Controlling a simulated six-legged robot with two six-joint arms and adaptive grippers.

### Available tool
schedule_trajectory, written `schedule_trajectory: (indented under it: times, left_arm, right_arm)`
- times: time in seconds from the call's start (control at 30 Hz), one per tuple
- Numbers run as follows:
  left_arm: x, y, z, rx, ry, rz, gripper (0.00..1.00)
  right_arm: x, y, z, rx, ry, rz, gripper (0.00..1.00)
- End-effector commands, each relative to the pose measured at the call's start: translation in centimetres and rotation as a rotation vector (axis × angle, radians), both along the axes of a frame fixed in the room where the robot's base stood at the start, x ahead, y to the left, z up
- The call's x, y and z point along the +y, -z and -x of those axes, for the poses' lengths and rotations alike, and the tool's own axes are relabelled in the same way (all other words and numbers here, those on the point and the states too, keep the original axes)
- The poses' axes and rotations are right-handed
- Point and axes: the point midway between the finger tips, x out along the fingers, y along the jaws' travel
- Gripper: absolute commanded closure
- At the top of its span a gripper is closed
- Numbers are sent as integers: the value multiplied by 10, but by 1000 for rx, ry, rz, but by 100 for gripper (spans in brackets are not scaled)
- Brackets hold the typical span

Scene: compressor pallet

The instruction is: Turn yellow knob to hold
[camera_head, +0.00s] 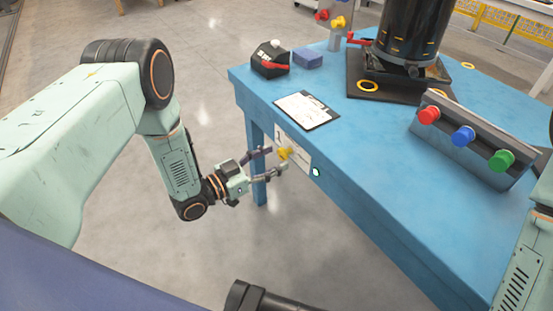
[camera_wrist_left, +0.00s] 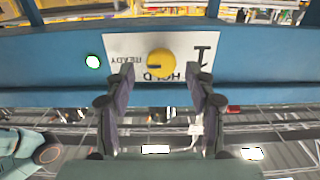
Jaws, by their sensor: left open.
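The yellow knob (camera_head: 284,153) sits on a white placard (camera_head: 299,150) on the side face of the blue table. In the left wrist view the yellow knob (camera_wrist_left: 162,61) is round with a dark mark at its left. The placard (camera_wrist_left: 204,42) appears upside down there, with the words READY and HOLD partly readable. My left gripper (camera_head: 275,162) is open, its fingers to either side of the knob's line and the knob between or just past the tips. I cannot tell whether they touch it. My right gripper is not in view.
A green-lit round button (camera_head: 316,171) is beside the placard. On the blue table (camera_head: 370,165) are a clipboard (camera_head: 307,110), a dark box with a red lever (camera_head: 270,60), a black compressor (camera_head: 412,35) and a panel with red, blue and green buttons (camera_head: 462,136).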

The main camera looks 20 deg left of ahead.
Motion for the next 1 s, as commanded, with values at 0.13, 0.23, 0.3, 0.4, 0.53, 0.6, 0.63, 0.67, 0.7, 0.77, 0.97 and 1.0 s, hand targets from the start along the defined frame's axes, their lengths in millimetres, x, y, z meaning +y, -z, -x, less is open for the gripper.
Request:
schedule_trajectory:
  times: [0.13,0.23,0.3,0.4,0.53,0.6,0.63,0.67,0.7,0.77,0.97,1.0]
  left_arm:
    - [-8,0,-11,0,1,0,45]
    - [-9,0,-15,0,0,0,45]
    - [-10,-1,-16,0,-1,0,45]
    - [-10,-1,-16,0,-1,0,45]
    - [-10,-1,-16,0,-1,0,52]
    - [-10,-1,-16,0,-1,0,57]
    - [-10,0,-16,1,-1,1,60]
    - [-10,0,-16,1,-1,1,63]
    - [-10,0,-16,1,-1,1,66]
    - [-10,0,-16,1,-1,1,71]
    - [-10,0,-16,1,0,1,88]
    - [-10,0,-16,1,0,1,91]
  right_arm:
    - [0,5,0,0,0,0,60]
    - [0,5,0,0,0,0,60]
    - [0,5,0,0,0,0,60]
    - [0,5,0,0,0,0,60]
    - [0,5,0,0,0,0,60]
    - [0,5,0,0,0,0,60]
    - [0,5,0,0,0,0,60]
    - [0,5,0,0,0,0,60]
    - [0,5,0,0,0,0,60]
    - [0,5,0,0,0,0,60]
    - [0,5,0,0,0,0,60]
    - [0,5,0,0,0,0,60]
